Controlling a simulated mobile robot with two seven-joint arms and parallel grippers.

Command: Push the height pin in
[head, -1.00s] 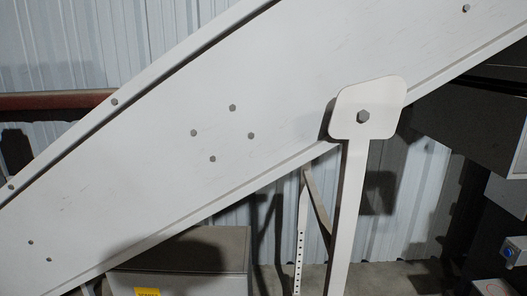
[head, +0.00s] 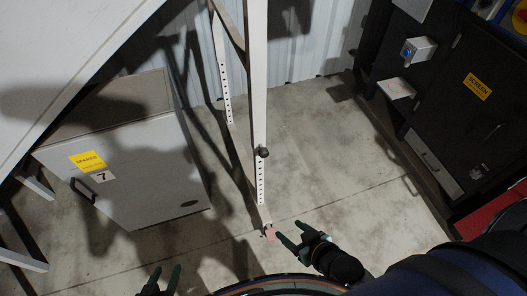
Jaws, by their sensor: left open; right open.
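The height pin (head: 263,152) shows a dark round knob on the white conveyor leg (head: 259,90), just above a row of holes. I cannot tell how deep it sits. My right gripper (head: 287,232) is open and empty, below and right of the pin in the picture, near the leg's foot, and apart from the pin. My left gripper (head: 163,279) is open and empty at the bottom edge, left of the leg and well away from the pin.
A grey cabinet (head: 130,150) with yellow label stands left, under the sloping conveyor (head: 70,50). A second perforated leg (head: 225,85) stands behind. A dark machine (head: 470,120) stands right. Floor (head: 320,150) between leg and machine is clear.

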